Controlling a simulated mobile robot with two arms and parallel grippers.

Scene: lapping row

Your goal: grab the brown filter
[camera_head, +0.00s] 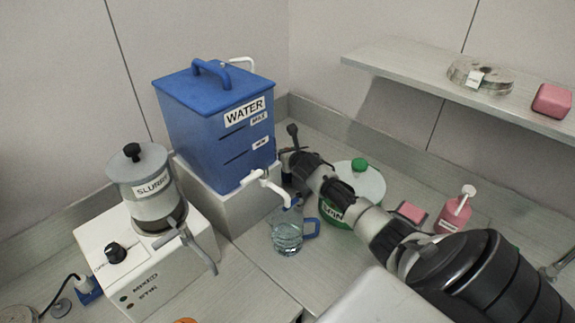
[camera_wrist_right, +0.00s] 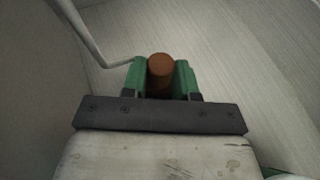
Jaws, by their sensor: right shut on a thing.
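The brown filter (camera_wrist_right: 160,66) shows in the right wrist view as a short brown cylinder, seen on its round end. My right gripper (camera_wrist_right: 161,78) has its two green fingers on either side of it and is shut on it. In the head view my right arm reaches in from the lower right to just beside the blue water tank. I cannot make out the filter there; the arm or tank hides it. My left gripper is in neither view.
The blue water tank (camera_head: 190,125) stands on a block, its white tap (camera_head: 262,184) over a clear jug (camera_head: 288,235). A slurry pot (camera_head: 138,176) on a white machine is at left. A green-and-white spin container (camera_head: 366,184) and pink bottle (camera_head: 455,210) stand near my arm. A shelf (camera_head: 415,70) is above.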

